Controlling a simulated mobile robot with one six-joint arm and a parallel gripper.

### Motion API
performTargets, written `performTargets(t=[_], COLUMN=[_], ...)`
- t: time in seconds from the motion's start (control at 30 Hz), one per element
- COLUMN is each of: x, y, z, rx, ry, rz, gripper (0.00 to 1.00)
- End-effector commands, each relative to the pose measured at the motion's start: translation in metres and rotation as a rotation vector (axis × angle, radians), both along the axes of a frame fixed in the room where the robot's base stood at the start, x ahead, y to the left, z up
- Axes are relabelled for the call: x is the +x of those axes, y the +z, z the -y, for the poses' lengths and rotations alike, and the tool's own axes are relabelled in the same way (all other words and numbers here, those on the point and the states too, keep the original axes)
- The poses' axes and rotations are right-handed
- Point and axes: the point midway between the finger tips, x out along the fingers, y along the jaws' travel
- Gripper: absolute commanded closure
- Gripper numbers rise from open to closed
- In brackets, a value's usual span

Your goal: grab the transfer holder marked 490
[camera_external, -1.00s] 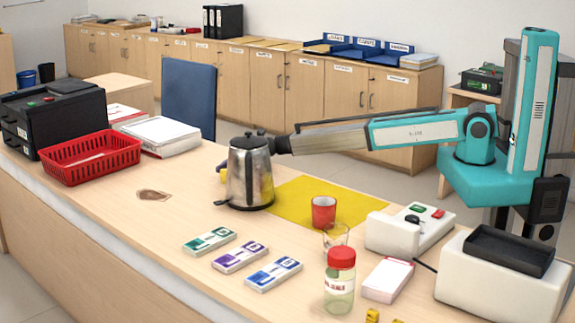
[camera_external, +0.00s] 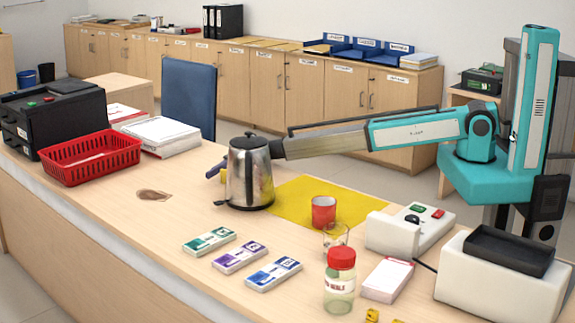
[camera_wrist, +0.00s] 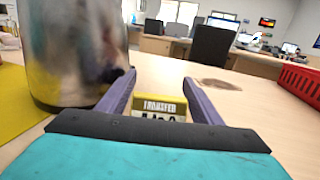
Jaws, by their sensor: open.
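The transfer holder (camera_wrist: 160,104) is a small yellow block with a white label in the wrist view. The label reads "TRANSFER", with the top of a number below it that looks like 490; its lower part is hidden by my gripper's body. My gripper (camera_wrist: 158,80) is open, with one purple-grey finger on each side of the holder and a visible gap on the right. In the external view my gripper (camera_external: 213,172) is mostly behind the steel kettle (camera_external: 250,175), with a fingertip showing to its left. Only a sliver of yellow shows there.
The kettle (camera_wrist: 75,50) stands close on the left of my fingers in the wrist view. A yellow mat (camera_external: 300,190), a red cup (camera_external: 323,211), a glass (camera_external: 335,238) and several labelled packs lie to the right and front. A red basket (camera_external: 90,160) is further left.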

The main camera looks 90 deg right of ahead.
Motion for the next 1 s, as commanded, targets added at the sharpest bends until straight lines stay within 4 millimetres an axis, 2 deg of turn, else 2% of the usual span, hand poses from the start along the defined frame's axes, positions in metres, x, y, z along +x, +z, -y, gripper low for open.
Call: performTargets(t=[0.53,0.73,1.0], x=[0.0002,0.0001,0.0001], y=[-0.0001,-0.0001,0.0008], z=[-0.0005,-0.0005,-0.0005], rx=[0.0,0.0,0.001], ry=[0.0,0.0,0.0], rz=[0.0,0.0,0.001], gripper=[0.41,0.73,0.73])
